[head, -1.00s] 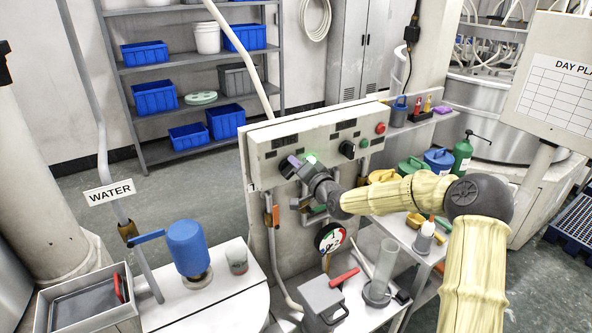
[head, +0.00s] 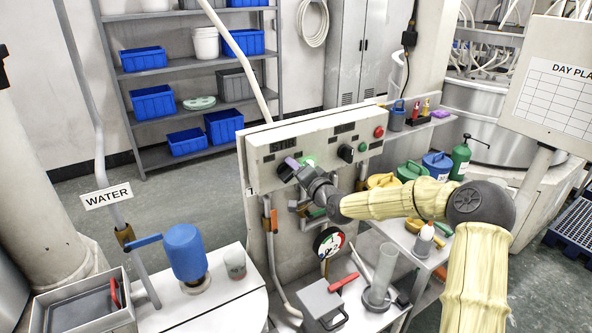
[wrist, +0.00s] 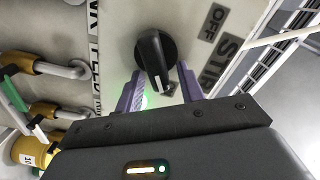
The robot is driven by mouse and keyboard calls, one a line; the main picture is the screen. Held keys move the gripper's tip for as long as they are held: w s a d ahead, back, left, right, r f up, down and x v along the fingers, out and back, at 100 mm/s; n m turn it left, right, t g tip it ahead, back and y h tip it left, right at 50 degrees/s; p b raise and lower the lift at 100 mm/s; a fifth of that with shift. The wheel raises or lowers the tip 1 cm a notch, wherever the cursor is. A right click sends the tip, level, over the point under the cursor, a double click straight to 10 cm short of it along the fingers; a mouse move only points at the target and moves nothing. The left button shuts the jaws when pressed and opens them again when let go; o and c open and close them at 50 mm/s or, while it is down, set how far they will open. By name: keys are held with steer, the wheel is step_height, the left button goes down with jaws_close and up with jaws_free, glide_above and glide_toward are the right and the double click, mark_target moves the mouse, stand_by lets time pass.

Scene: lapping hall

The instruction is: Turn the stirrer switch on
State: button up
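The stirrer switch is a black rotary knob (wrist: 155,62) on a pale panel (wrist: 110,30), beside labels reading OFF and the start of STIR in the wrist view. My gripper (wrist: 160,88) is open, its two purple fingers on either side of the knob's lower part. Gaps show between fingers and knob, so I see no grip. In the head view my gripper (head: 292,167) is at the left part of the control box (head: 315,140) and hides most of this knob. A green light (head: 308,162) glows just behind it.
A second black knob (head: 346,153) and a red button (head: 379,132) are farther right on the box. Pipes and a round gauge (head: 328,241) lie below. A blue pump-like vessel (head: 186,252) and a glass cylinder (head: 384,268) stand on nearby tables.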

steer(key=b+v, duration=0.4)
steer(key=v, duration=1.3)
steer(key=shift+b, duration=0.3)
steer(key=shift+s+d+f, duration=0.1)
steer(key=shift+s, duration=0.05)
steer(key=s+d+f+n+g+h, duration=0.2)
steer(key=s+f+n+g+h, duration=0.35)
steer(key=f, duration=0.85)
steer(key=s+d+g+h, duration=0.2)
steer(key=s+d+g, duration=0.1)
steer(key=s, duration=0.6)
steer(key=s+d+g+h, duration=0.2)
steer(key=s+d+g, duration=0.2)
steer(key=s, duration=0.6)
steer(key=shift+d+f, duration=0.2)
steer(key=shift+h, duration=0.25)
